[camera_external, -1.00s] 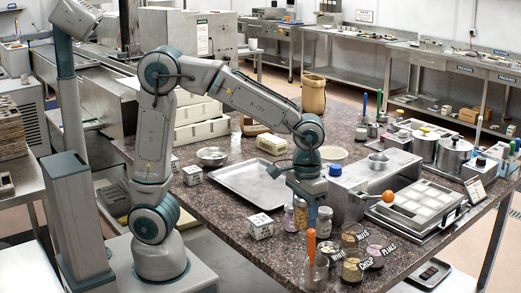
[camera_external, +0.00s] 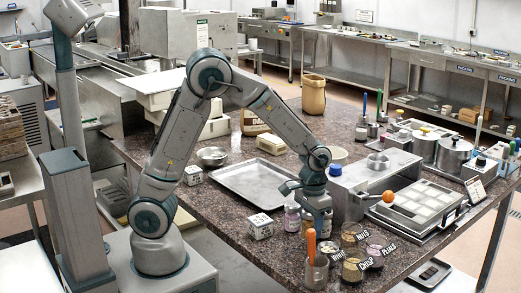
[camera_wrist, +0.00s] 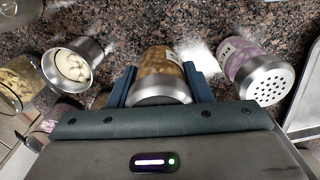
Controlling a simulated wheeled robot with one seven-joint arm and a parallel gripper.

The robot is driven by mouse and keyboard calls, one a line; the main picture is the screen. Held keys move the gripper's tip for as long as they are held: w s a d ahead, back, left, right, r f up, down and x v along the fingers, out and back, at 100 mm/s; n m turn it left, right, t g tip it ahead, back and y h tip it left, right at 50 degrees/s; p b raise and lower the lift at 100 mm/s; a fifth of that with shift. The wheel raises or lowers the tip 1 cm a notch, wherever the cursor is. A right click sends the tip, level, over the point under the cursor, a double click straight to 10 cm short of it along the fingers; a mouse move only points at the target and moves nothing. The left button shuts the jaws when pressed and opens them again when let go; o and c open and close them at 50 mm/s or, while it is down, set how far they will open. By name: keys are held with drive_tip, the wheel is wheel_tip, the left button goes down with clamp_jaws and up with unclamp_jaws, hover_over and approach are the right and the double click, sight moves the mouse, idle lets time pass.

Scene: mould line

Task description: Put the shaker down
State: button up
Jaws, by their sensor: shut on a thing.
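The shaker (camera_wrist: 160,62), a clear jar with brown-amber contents and a metal cap, sits between the two blue fingers of my gripper (camera_wrist: 159,76) in the wrist view. My gripper is shut on it. In the external view my gripper (camera_external: 318,222) is low over the near part of the speckled counter (camera_external: 225,205), left of the steel housing. The arm partly hides the shaker there. I cannot tell whether its base touches the counter.
A second shaker (camera_wrist: 257,72) with a perforated cap and pinkish contents stands close on the right in the wrist view. Glass cups (camera_external: 354,265) with label cards and an orange-handled tool (camera_external: 311,246) are close by. A metal tray (camera_external: 255,180) and a white labelled cube (camera_external: 260,226) lie left.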

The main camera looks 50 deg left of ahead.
drive_tip(key=shift+f, duration=1.3)
drive_tip(key=shift+f, duration=0.2)
drive_tip(key=o, duration=1)
drive_tip(key=shift+o, duration=0.2)
drive_tip(key=shift+r, duration=0.15)
